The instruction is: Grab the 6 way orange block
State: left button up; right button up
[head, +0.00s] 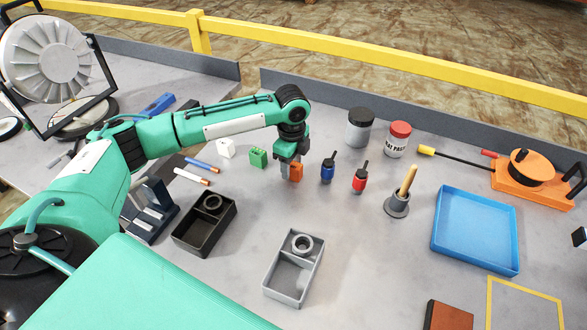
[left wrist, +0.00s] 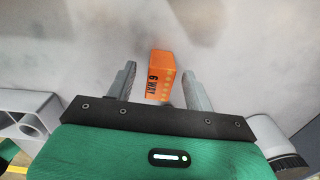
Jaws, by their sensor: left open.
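The orange block (head: 296,171) stands on the grey table in the middle of the head view. In the left wrist view the orange block (left wrist: 160,77) shows "6 WAY" lettering and a row of pale dots. My left gripper (head: 290,175) points down at the block. In the left wrist view my left gripper (left wrist: 163,85) is open, with one finger on each side of the block and a visible gap on the left side. My right gripper is not in view.
A green block (head: 258,158) and a white block (head: 226,148) stand left of the gripper. A blue bottle (head: 328,168) and a red bottle (head: 360,179) stand close on its right. A black tray (head: 187,238) and a grey tray (head: 278,284) lie nearer me.

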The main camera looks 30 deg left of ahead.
pick_arm(q)
jog(key=shift+f, duration=0.6)
grip_shut()
jog(key=shift+r, duration=0.15)
